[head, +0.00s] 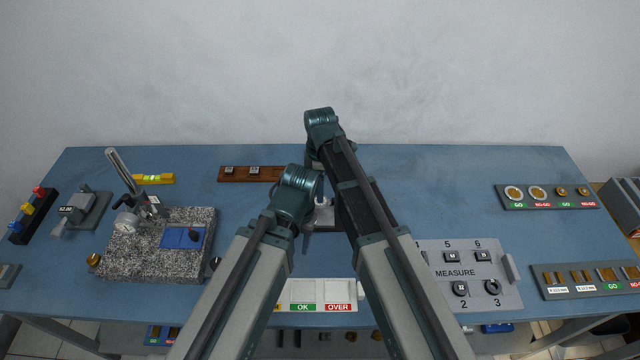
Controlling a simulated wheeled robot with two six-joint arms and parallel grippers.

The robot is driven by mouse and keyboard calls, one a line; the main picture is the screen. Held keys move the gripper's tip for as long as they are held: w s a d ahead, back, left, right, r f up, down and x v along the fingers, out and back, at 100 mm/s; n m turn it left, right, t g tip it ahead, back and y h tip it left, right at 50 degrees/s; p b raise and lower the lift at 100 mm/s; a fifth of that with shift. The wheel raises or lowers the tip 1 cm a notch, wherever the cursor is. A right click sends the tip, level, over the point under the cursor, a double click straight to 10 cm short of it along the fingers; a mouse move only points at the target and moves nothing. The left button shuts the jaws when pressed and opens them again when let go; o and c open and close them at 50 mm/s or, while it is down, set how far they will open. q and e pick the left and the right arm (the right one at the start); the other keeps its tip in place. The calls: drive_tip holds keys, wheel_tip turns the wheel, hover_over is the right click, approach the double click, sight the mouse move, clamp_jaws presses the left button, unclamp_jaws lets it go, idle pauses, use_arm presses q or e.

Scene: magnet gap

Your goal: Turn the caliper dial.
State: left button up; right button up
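My two arms meet over the middle of the blue table. Near their wrists a small grey object (325,215) shows partly, and the arms hide most of it. I cannot tell whether it is the caliper or which part of it shows. No caliper dial can be made out clearly. My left arm's wrist is just left of this object, and my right arm's wrist is above and behind it. The fingertips of both grippers are hidden or too small to tell, so their opening and any contact cannot be seen.
A brown block rack (235,174) lies behind. A MEASURE tray (430,258), sorting bins (303,292) and gauge racks (547,204) are around. The back right is clear.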

wheel_tip(320, 180, up, 9)
drive_tip(key=p, duration=0.7)
drive_tip(key=shift+f, duration=0.15)
idle(0.5)
drive_tip(key=s+d+m, duration=1.4)
drive_tip(key=d+m, duration=0.3)
drive_tip(key=m, duration=0.1)
drive_tip(key=s+a+f+n+b, duration=0.1)
drive_tip(key=s+a, duration=0.1)
drive_tip(key=a, duration=0.3)
drive_tip(key=s+a+f+n+h+b, duration=0.1)
drive_tip(key=s+a+n, duration=0.1)
drive_tip(key=a, duration=0.4)
drive_tip(key=shift+s+f+n, duration=0.3)
drive_tip(key=shift+s+f, duration=0.05)
drive_tip(key=shift+s, duration=0.15)
